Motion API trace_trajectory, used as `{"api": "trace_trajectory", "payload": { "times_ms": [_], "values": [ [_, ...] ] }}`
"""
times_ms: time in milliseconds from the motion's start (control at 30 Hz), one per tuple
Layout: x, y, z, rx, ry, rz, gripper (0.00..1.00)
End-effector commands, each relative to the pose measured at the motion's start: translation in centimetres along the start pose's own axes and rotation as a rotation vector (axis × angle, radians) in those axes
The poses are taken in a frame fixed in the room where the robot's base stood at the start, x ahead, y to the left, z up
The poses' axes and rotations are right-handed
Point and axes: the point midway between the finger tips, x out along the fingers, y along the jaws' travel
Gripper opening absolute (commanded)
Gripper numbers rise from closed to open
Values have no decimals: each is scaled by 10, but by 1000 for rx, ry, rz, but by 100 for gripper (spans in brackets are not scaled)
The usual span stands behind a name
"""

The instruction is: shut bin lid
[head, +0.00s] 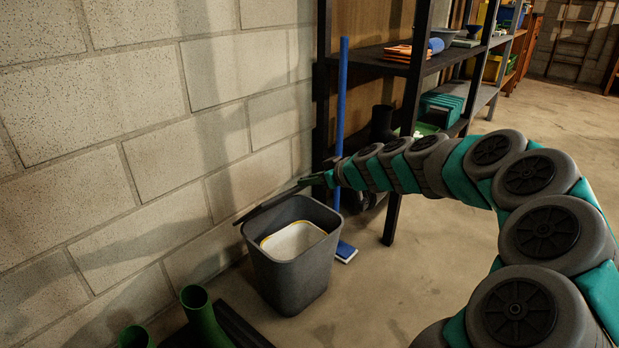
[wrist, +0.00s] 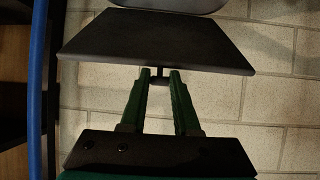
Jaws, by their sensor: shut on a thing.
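The dark grey bin (head: 287,268) stands upright on the floor by the block wall, with its mouth uncovered and a white liner with a yellow rim (head: 293,240) inside. Its dark lid (head: 268,206) is seen nearly edge-on, raised and slanting above the bin's wall-side rim. My gripper (head: 314,181) is at the lid's upper right end, above the bin. In the wrist view the lid (wrist: 155,42) is a flat dark panel, and the green fingers of my gripper (wrist: 160,77) are shut on a small tab at its edge. The lid's hinge is hidden.
The block wall (head: 130,200) is close on the left. Floor right of the bin is clear.

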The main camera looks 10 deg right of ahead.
Motion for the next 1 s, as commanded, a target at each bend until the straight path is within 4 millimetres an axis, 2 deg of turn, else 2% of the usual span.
{"api": "trace_trajectory", "payload": {
  "times_ms": [700, 1000],
  "values": [
    [-9, -2, 59, 3, -2, -4, 0],
    [-11, -1, 68, -1, 0, -2, 0]
  ]
}}
